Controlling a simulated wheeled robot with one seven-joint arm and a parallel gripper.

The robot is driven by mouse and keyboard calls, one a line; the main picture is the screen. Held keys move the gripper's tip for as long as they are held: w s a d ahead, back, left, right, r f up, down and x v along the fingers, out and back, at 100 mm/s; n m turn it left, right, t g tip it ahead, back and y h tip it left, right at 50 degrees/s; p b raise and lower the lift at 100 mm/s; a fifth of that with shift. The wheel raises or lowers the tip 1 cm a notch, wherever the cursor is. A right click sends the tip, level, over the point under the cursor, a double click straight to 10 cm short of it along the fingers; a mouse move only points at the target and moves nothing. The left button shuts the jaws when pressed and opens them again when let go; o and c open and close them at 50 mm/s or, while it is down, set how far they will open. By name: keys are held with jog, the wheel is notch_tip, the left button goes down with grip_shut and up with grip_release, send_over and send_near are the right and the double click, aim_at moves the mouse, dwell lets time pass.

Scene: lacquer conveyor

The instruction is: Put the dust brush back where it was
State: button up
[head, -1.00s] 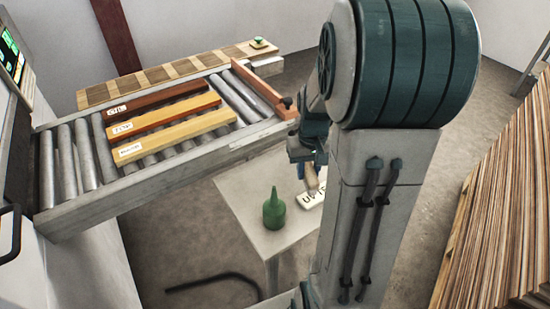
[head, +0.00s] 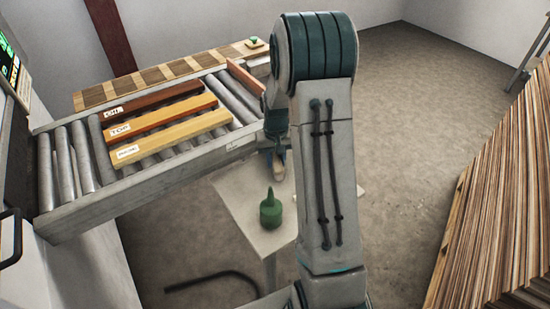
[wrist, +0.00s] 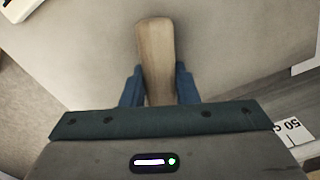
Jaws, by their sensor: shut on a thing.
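The dust brush shows as a pale wooden handle (wrist: 155,50) between my fingers in the wrist view. I cannot see its bristles there. In the head view its light wooden part (head: 279,170) shows small below my wrist, partly hidden by my arm. My gripper (wrist: 158,88) is shut on the handle, with a blue finger on each side. In the head view it hangs above the back of the small side table (head: 240,212), near the conveyor's front rail.
The roller conveyor (head: 70,208) carries three labelled boards (head: 175,138). Stacked sheets (head: 500,190) stand at the right. Open floor (head: 425,110) lies behind my arm.

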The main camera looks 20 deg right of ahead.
aim_at(275, 157)
jog(key=shift+w+f, duration=0.2)
jog(key=o, duration=0.9)
jog(key=shift+o, duration=0.2)
notch_tip(275, 157, up, 11)
jog(key=shift+f, duration=0.1)
jog(key=s+a+r+n+t, duration=0.1)
jog(key=s+a+r, duration=0.5)
jog(key=s+r, duration=0.3)
jog(key=s+a+t, duration=0.1)
jog(key=s+a, duration=0.1)
jog(key=s, duration=0.5)
jog(key=s+a+f+n, duration=0.1)
jog(key=s+a, duration=0.1)
jog(key=s, duration=0.5)
jog(key=shift+a+t, duration=0.4)
